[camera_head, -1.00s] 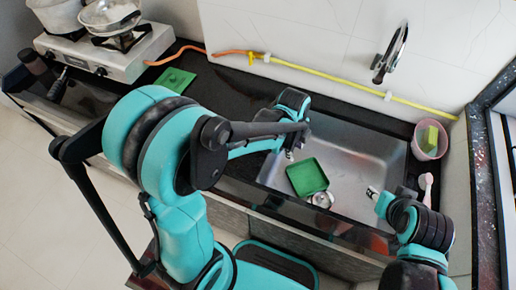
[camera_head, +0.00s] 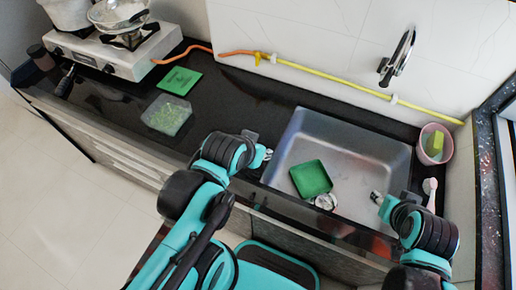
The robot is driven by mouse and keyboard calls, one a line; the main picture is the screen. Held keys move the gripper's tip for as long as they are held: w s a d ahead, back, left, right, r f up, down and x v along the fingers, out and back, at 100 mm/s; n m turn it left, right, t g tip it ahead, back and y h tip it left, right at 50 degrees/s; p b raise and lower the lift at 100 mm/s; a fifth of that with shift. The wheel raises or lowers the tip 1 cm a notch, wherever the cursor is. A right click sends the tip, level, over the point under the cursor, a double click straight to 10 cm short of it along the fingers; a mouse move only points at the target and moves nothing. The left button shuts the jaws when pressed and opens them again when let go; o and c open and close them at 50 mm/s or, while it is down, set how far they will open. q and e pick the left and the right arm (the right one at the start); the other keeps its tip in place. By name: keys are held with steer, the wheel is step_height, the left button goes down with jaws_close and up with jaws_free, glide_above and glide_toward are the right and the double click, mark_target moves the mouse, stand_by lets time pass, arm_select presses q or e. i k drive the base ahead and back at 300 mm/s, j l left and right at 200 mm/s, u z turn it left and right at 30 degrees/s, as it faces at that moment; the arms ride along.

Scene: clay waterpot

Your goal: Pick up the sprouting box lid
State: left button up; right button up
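A flat green square piece (camera_head: 180,80), which looks like a lid, lies on the dark counter near the stove. A clear box with green sprouts (camera_head: 167,115) sits on the counter just in front of it. A green shallow tray (camera_head: 311,178) lies tilted in the sink; I cannot tell whether this or the flat piece is the sprouting box lid. My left gripper (camera_head: 265,155) is at the sink's left edge, apart from all three. My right gripper (camera_head: 376,197) is over the sink's right side, apart from the tray. Both are too small to tell open from shut.
The metal sink (camera_head: 345,150) holds a small shiny round item (camera_head: 325,201) beside the tray. A stove (camera_head: 130,52) with pots stands at the back left. A pink cup (camera_head: 433,145) stands right of the sink. The counter between sprout box and sink is mostly clear.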

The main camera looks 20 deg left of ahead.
mark_target(180, 81)
steer(key=k+j+u, duration=0.1)
steer(key=u, duration=0.3)
steer(key=k+j+u, duration=0.1)
steer(key=u, duration=0.25)
steer(key=j+u, duration=0.1)
steer(key=u, duration=0.3)
steer(key=k+j+u, duration=0.1)
steer(key=u, duration=0.25)
steer(key=i+j, duration=0.2)
steer(key=i+j+z, duration=0.1)
steer(key=j, duration=0.35)
steer(key=i+j+z, duration=0.1)
steer(key=i+j, duration=0.4)
steer(key=j, duration=0.2)
steer(key=i+j+z, duration=0.1)
steer(key=j, duration=0.25)
steer(key=i, duration=0.1)
